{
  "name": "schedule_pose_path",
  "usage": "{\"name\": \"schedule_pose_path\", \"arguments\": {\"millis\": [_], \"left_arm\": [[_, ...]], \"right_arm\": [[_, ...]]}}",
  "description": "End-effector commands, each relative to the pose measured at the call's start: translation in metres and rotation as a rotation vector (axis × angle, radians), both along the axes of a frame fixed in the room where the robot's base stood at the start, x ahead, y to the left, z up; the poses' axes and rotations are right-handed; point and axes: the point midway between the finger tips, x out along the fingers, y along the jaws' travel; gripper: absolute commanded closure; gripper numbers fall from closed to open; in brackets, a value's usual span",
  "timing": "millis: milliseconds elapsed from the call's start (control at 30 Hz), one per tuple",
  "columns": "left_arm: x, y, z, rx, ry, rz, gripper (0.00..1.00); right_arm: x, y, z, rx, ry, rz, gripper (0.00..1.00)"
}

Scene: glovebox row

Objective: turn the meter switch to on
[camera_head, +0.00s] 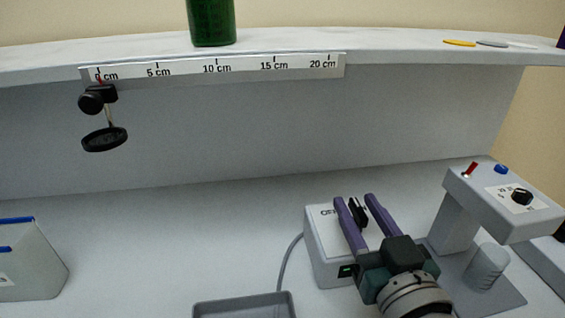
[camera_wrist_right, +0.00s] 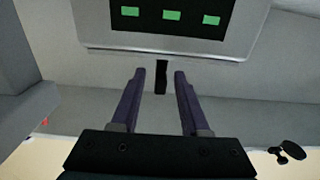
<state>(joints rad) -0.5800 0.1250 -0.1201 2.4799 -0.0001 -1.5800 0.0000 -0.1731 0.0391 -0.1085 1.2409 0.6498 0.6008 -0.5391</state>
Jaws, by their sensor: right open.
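The meter looks to be the white box (camera_head: 325,245) with partly covered lettering on its top. A black switch lever (camera_head: 359,213) stands on its top, and in the right wrist view the lever (camera_wrist_right: 161,82) hangs past the edge of a panel with green display segments (camera_wrist_right: 172,15). My right gripper (camera_head: 355,198) is open, with its purple fingers on either side of the lever. In the right wrist view a gap shows between each finger and the lever. The switch's set position cannot be read. My left gripper is not in view.
A grey stand (camera_head: 500,200) with a red lever, blue button and black knob stands right of my gripper. A grey tray (camera_head: 243,303) lies at the front, and a grey bin (camera_head: 30,265) at left. A ruled shelf (camera_head: 400,58) runs above. The middle floor is clear.

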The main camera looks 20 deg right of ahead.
Motion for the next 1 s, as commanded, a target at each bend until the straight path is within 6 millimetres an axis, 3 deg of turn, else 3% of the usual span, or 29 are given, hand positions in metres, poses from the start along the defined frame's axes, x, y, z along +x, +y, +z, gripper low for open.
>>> {"name": "schedule_pose_path", "arguments": {"millis": [167, 600, 1000], "left_arm": [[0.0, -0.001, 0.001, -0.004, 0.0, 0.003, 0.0], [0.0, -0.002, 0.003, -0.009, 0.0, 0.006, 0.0], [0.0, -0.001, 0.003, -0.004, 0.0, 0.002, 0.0]], "right_arm": [[-0.007, 0.002, 0.0, 0.0, 0.002, 0.0, 0.55], [-0.085, 0.02, -0.001, 0.001, 0.003, 0.0, 0.55], [-0.097, 0.023, 0.0, 0.0, -0.001, 0.0, 0.55]]}}
